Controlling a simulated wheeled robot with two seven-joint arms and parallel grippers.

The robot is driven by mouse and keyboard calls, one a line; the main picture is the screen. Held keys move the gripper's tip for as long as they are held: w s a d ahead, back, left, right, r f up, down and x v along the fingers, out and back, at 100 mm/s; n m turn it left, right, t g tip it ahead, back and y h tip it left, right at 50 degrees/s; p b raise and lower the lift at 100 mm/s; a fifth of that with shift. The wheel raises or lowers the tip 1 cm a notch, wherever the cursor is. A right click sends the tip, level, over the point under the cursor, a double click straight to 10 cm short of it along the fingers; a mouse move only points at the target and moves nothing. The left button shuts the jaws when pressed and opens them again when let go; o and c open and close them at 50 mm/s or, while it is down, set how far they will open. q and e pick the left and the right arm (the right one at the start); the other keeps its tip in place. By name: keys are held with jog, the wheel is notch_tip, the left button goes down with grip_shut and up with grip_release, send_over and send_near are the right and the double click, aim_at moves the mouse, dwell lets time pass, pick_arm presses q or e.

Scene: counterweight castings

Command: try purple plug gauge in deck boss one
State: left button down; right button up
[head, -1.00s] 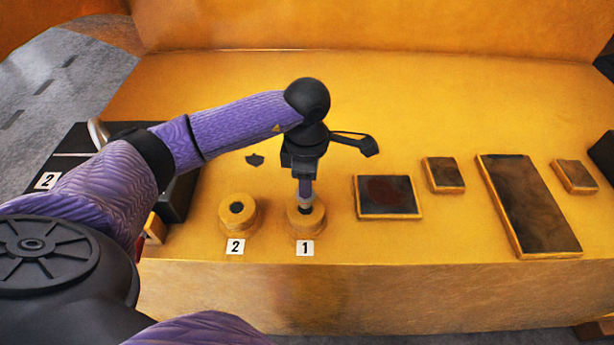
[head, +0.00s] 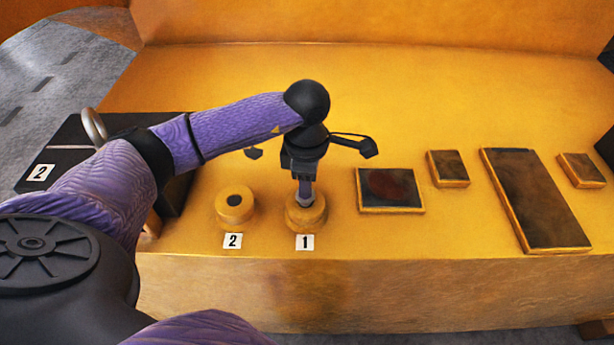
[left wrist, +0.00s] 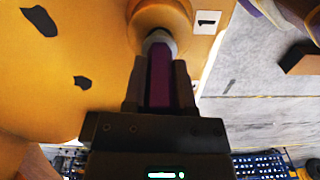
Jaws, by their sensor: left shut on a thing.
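My left gripper (head: 304,178) is shut on the purple plug gauge (head: 305,192) and holds it upright over deck boss one (head: 306,217), the round yellow boss behind the label "1". The gauge's grey lower end meets the top of the boss at its bore, and the bore's opening is hidden by it. In the left wrist view the purple gauge (left wrist: 159,78) is between the fingers, its grey end at the boss (left wrist: 160,14). How deep the end sits I cannot tell. My right gripper is out of view.
Boss two (head: 235,205), with a dark bore, stands just left behind the label "2" (head: 232,241). To the right are a dark square plate (head: 389,203), a small block (head: 447,168) and a long plate (head: 536,200). The deck behind is mostly clear.

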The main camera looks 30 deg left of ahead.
pick_arm(q)
jog(key=shift+f+b, duration=0.7)
jog(key=shift+f, duration=0.2)
jog(key=shift+r, duration=0.1)
dwell(0.5)
jog(key=shift+c, duration=1.7)
grip_release()
